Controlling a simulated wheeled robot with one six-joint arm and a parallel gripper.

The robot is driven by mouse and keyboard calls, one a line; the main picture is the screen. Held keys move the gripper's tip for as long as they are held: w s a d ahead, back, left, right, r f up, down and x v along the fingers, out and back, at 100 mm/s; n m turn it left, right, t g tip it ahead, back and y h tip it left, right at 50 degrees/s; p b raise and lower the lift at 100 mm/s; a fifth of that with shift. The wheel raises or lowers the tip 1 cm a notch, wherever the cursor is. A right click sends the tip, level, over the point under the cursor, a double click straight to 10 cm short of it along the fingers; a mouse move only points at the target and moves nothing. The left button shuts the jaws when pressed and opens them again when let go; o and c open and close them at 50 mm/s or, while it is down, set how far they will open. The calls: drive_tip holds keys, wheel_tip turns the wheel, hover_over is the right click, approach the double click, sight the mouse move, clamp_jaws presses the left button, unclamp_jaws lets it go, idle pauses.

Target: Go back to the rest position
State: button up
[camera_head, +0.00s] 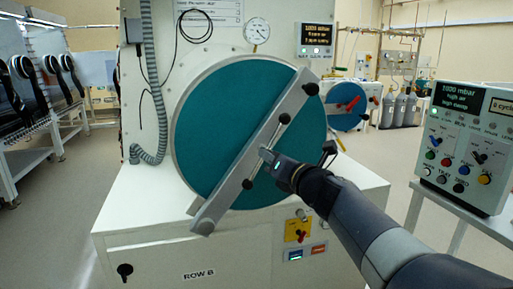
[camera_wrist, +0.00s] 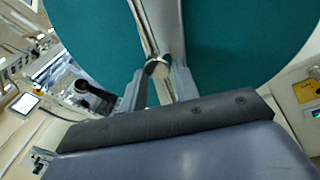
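My gripper (camera_head: 266,157) is at the front of the round teal door (camera_head: 214,105), at the thin metal handle rod (camera_head: 257,168) mounted on the grey diagonal bar (camera_head: 225,201). The rod has black ends. In the wrist view, my two fingers (camera_wrist: 159,88) stand on either side of a small round metal end (camera_wrist: 157,68) in front of the grey bar (camera_wrist: 161,22). The frames do not show clearly whether the fingers press on the handle. My arm reaches in from the lower right.
The door sits on a white cabinet marked ROW B, with a yellow switch plate (camera_head: 298,230) below right. A control box (camera_head: 468,140) stands on a stand at the right. A ribbed hose (camera_head: 153,90) hangs left. Open floor (camera_head: 52,225) lies at the left.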

drive_tip(key=v, duration=0.7)
drive_tip(key=x, duration=1.1)
drive_tip(key=n, duration=0.1)
drive_tip(key=n+p, duration=0.1)
drive_tip(key=shift+s+d+r+n+g, duration=0.1)
drive_tip(key=shift+s+r+n+g, duration=0.1)
drive_tip(key=shift+n+g, duration=0.1)
drive_tip(key=n+h+p, duration=0.1)
drive_tip(key=n, duration=0.2)
drive_tip(key=shift+f+n, duration=0.15)
drive_tip(key=shift+n, duration=0.15)
drive_tip(key=shift+n+h, duration=0.3)
drive_tip(key=shift+n, duration=0.1)
drive_tip(key=shift+f, duration=0.1)
